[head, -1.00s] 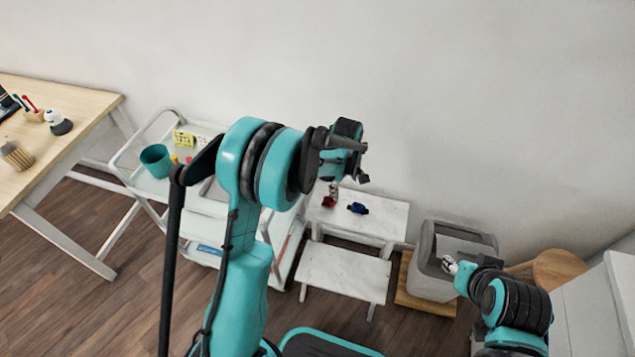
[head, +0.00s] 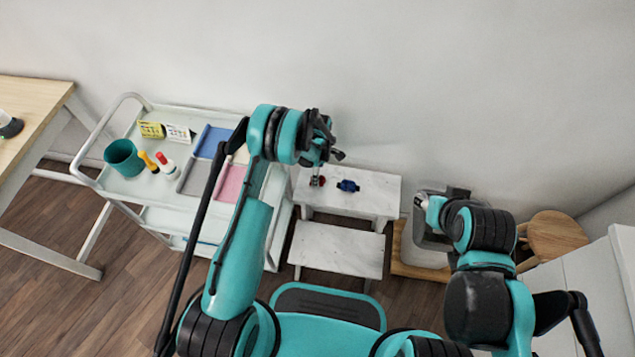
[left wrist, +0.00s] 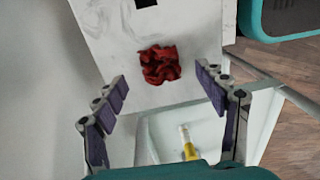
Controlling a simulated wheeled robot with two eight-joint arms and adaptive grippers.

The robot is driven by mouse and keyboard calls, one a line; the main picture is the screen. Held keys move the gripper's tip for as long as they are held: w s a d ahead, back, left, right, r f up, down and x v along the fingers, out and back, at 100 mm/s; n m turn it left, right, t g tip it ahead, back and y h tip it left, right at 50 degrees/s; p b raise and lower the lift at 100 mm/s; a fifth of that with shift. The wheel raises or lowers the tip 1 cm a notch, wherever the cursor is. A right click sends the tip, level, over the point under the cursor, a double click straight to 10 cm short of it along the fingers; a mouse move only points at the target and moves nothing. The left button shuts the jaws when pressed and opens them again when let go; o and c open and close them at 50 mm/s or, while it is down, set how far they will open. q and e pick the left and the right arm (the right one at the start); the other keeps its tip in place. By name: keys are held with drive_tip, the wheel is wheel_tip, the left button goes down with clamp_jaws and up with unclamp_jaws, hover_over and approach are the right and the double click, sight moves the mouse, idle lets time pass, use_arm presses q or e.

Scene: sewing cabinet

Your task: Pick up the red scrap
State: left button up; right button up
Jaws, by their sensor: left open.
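The red scrap (left wrist: 160,65), a crumpled piece, lies on the white marble-look top step (left wrist: 120,45) of a step stool. In the head view the red scrap (head: 322,181) is small and partly hidden by my left gripper (head: 328,166). In the left wrist view my left gripper (left wrist: 161,76) is open and empty, one finger to each side of the scrap's near edge. The scrap appears just beyond the fingertips; the height gap cannot be told. My right gripper (head: 420,201) is over the grey bin at the right, too small to read.
A blue scrap (head: 347,186) lies right of the red one on the same step. A white cart (head: 130,190) with a teal cup (head: 124,158), bottles and coloured sheets stands left. A grey bin (head: 425,252) and round wooden stool (head: 556,235) stand right. The wall is close behind.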

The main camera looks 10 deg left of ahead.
use_arm(q)
wheel_tip(320, 180, down, 3)
drive_tip(key=shift+s+f+b, duration=0.1)
drive_tip(key=shift+b, duration=0.35)
use_arm(e)
drive_tip(key=shift+f, duration=0.8)
use_arm(q)
drive_tip(key=shift+c, duration=0.3)
drive_tip(key=c, duration=0.7)
